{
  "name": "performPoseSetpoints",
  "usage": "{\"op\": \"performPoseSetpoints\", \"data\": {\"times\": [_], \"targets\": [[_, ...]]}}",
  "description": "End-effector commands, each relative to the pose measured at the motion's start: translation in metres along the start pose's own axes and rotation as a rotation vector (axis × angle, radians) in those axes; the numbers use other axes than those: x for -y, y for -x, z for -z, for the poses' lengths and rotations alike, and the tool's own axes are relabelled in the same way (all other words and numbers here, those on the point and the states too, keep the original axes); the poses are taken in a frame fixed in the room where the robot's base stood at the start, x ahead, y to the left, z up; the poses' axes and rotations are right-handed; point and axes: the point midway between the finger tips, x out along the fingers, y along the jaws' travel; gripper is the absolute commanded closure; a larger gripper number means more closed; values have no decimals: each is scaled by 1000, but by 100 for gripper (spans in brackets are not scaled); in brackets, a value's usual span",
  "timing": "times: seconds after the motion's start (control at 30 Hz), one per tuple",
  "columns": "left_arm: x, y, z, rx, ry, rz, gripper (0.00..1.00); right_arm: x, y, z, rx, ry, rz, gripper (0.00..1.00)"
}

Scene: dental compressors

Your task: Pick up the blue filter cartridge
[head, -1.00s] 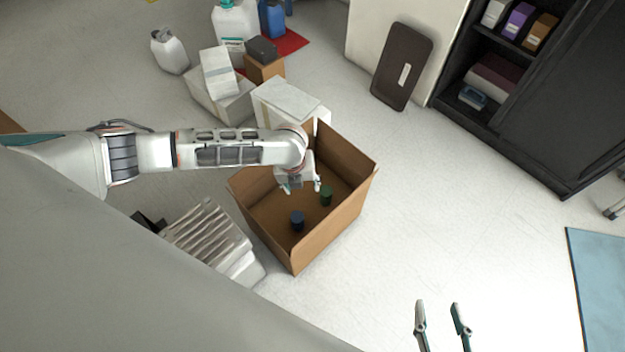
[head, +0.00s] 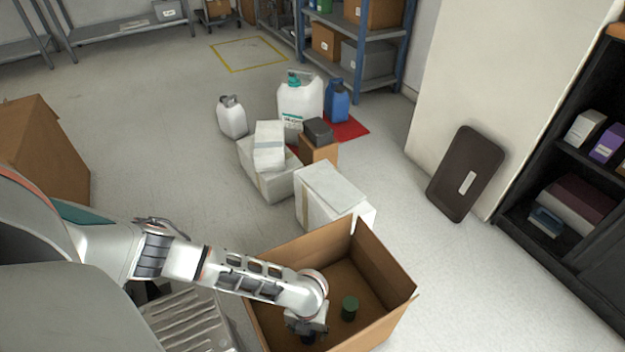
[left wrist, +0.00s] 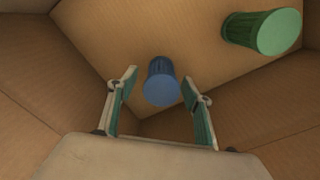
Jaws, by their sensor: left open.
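The blue filter cartridge (left wrist: 162,86) stands on the floor of the open cardboard box (head: 397,318). In the left wrist view it lies just beyond and between the open fingers of my left gripper (left wrist: 160,100), with nothing gripped. In the head view my left gripper (head: 304,330) is inside the box and hides most of the cartridge. A green cartridge (head: 349,307) stands in the same box, to the right of the gripper; it also shows at the upper right of the left wrist view (left wrist: 262,30). My right gripper is not in view.
The box walls rise around my left gripper. A white carton (head: 333,199) stands just behind the box. Stacked cartons (head: 268,170), white jugs (head: 300,100) and a blue jug (head: 337,101) stand farther back. A dark panel (head: 466,173) leans on the wall at right.

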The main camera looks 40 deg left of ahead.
Motion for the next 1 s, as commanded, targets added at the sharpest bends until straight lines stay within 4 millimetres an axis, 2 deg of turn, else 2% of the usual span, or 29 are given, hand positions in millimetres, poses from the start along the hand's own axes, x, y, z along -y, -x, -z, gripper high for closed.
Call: {"op": "performPoseSetpoints", "data": {"times": [0.03, 0.3, 0.33, 0.47, 0.5, 0.83, 1.0], "targets": [[-1, -7, 2, -4, 0, -1, 50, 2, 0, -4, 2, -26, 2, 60], [2, -4, -2, 5, 0, 4, 50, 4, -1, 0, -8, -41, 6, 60], [2, -4, -2, 5, 0, 4, 55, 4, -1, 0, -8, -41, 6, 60], [2, -4, -2, 4, 0, 3, 89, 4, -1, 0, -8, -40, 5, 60], [2, -4, -2, 4, 0, 3, 92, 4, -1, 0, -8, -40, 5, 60], [2, -3, -2, 4, 0, 3, 92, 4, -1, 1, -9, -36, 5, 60], [3, 10, -5, 8, 0, 6, 92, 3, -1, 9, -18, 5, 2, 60]]}}
